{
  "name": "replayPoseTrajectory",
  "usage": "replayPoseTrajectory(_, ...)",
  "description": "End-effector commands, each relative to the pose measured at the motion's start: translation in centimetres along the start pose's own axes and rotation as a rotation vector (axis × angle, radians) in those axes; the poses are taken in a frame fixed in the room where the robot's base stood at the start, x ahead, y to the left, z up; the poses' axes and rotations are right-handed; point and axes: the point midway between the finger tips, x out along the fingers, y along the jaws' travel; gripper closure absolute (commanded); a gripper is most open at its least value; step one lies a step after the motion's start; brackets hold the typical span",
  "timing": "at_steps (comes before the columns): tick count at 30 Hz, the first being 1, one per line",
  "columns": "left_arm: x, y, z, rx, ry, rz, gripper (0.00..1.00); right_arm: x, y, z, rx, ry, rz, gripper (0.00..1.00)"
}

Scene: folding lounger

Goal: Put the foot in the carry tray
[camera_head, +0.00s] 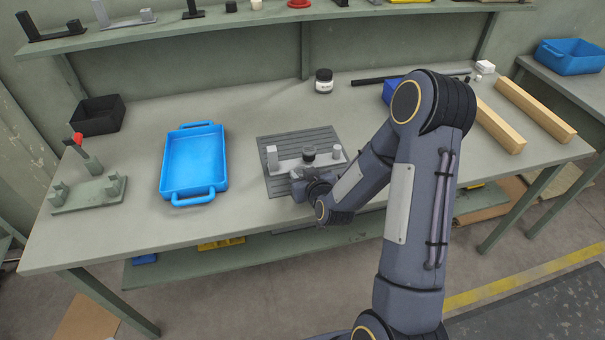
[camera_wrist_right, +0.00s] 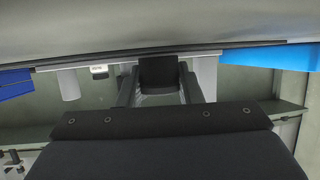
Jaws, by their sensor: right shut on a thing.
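The foot, a small black piece (camera_head: 309,150), shows at the middle of a light grey fixture with upright posts on a dark grey ribbed mat (camera_head: 264,184). My right gripper (camera_head: 305,172) reaches it from the front of the bench, its fingers partly hidden by the wrist. In the right wrist view the dark foot (camera_wrist_right: 158,72) sits between the two fingers, and the gripper is shut on it. I cannot tell whether it still touches the fixture. The carry tray (camera_head: 194,160) is blue, with two handles, and stands empty to the left of the mat. My left gripper is not in view.
A green stand with a red-tipped post (camera_head: 90,192) and a black bin (camera_head: 97,114) are at the left. A dark jar (camera_head: 324,81) stands behind the mat. Wooden bars (camera_head: 525,110) lie at the right. Bench between mat and tray is clear.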

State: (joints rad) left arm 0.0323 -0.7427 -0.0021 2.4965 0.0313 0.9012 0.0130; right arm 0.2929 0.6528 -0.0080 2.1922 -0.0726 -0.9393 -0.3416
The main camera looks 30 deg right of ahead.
Motion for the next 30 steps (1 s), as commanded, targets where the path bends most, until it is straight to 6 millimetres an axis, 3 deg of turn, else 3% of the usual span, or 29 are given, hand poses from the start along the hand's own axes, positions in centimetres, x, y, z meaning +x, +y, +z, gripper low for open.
replayPoseTrajectory(13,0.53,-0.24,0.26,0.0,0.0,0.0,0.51,0.26,-0.01,0.59,-0.001,0.002,0.0,1.0)
replayPoseTrajectory(14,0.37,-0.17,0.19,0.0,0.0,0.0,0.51,0.19,0.0,0.43,-0.001,0.002,0.0,0.64)
replayPoseTrajectory(18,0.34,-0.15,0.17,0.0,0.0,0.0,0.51,0.17,0.0,0.4,-0.001,0.002,0.0,0.46)
replayPoseTrajectory(30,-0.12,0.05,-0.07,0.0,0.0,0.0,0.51,-0.26,0.0,0.01,-0.001,0.002,0.0,0.46)
